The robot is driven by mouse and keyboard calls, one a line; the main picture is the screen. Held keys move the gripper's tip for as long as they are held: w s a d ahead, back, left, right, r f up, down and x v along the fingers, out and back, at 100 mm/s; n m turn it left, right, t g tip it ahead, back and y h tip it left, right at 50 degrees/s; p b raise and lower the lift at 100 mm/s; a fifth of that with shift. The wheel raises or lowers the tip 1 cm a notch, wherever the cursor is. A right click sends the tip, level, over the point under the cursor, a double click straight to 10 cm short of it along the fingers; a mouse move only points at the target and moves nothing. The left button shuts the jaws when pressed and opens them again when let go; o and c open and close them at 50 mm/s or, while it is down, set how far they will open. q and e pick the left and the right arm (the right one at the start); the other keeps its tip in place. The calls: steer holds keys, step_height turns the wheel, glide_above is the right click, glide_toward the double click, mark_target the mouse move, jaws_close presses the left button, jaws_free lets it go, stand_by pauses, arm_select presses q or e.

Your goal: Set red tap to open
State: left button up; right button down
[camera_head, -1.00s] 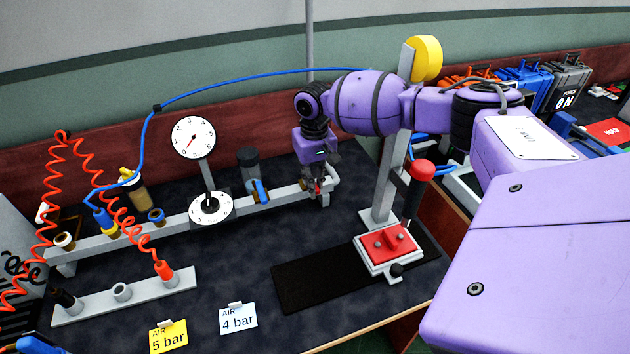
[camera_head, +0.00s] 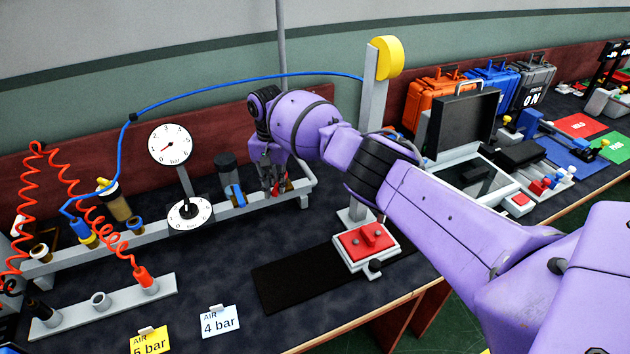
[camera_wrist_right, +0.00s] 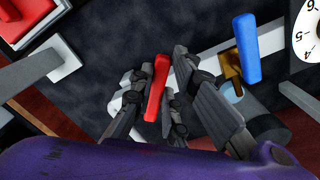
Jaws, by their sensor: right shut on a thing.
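The red tap (camera_head: 284,187) sits on the grey pipe near its right end, partly hidden by my right gripper. In the right wrist view its red lever (camera_wrist_right: 157,88) stands between the fingers. My right gripper (camera_head: 272,185) is shut on this lever; it also shows in the right wrist view (camera_wrist_right: 160,100). The tap body below is mostly hidden by the fingers. My left gripper is not in view.
A blue tap (camera_head: 236,195) is on the same pipe to the left, near a gauge (camera_head: 171,145). A red-topped box (camera_head: 365,243) stands to the right, by a grey post (camera_head: 374,95).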

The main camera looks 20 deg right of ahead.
steer(key=w+m, duration=0.1)
steer(key=m, duration=0.1)
steer(key=w+a+m+b, duration=0.1)
steer(key=m, duration=0.1)
steer(key=w+a+m+b, duration=0.1)
steer(key=m, duration=0.2)
steer(key=shift+w+f, duration=0.1)
steer(key=shift+f, duration=0.05)
steer(key=shift+w+a+m+b, duration=0.1)
steer(key=shift+w+m+b, duration=0.2)
steer(key=shift+m+b, duration=0.3)
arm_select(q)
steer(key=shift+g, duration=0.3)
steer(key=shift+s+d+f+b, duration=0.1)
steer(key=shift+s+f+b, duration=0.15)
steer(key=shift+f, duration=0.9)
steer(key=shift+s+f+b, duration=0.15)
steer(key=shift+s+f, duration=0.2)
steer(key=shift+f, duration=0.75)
arm_select(e)
steer(key=shift+w+r+m, duration=0.2)
steer(key=shift+w+m, duration=0.3)
steer(key=shift+m, duration=0.5)
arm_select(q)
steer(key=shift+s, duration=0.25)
arm_select(e)
steer(key=shift+r, duration=0.1)
steer(key=c, duration=1.7)
jaws_free()
